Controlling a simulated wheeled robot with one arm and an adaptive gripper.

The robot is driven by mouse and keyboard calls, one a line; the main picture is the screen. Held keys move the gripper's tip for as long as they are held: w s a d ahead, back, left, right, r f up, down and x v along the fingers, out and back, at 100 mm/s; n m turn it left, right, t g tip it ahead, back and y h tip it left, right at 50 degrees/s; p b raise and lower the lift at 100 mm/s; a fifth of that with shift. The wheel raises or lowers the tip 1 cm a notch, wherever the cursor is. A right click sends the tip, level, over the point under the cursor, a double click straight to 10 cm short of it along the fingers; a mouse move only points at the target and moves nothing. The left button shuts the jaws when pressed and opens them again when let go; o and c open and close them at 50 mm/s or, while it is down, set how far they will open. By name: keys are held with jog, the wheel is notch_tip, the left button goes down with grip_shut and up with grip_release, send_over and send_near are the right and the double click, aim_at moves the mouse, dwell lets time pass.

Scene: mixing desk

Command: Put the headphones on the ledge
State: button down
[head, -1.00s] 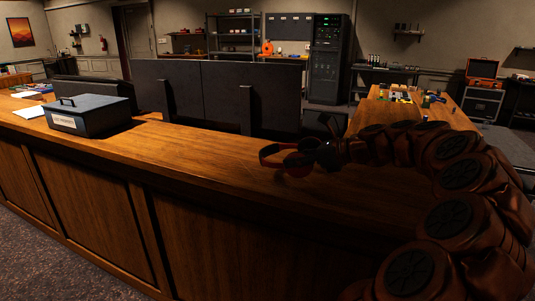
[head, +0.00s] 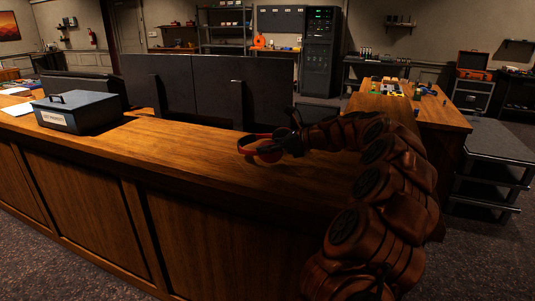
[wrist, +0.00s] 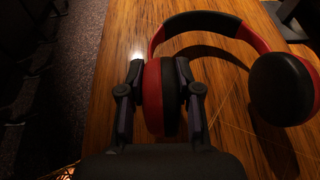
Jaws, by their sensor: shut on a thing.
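The red and black headphones (head: 262,147) are over the wooden desk ledge (head: 190,150) in the head view. In the wrist view the headphones (wrist: 212,24) show a red band arching to a second black ear cup (wrist: 282,88) at the right. My gripper (wrist: 165,95) is shut on the near ear cup, with one finger on each side of it. In the head view my gripper (head: 290,144) reaches in from the right. Their shadow falls on the wood; whether they touch it I cannot tell.
A dark metal box (head: 78,112) stands on the ledge at the left. Black monitors (head: 215,90) stand behind the ledge. A second wooden table (head: 440,115) with small items is at the right. The ledge between the box and the headphones is clear.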

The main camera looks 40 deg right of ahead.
notch_tip(320, 180, down, 2)
jog(key=shift+f, duration=0.1)
jog(key=c, duration=0.8)
grip_release()
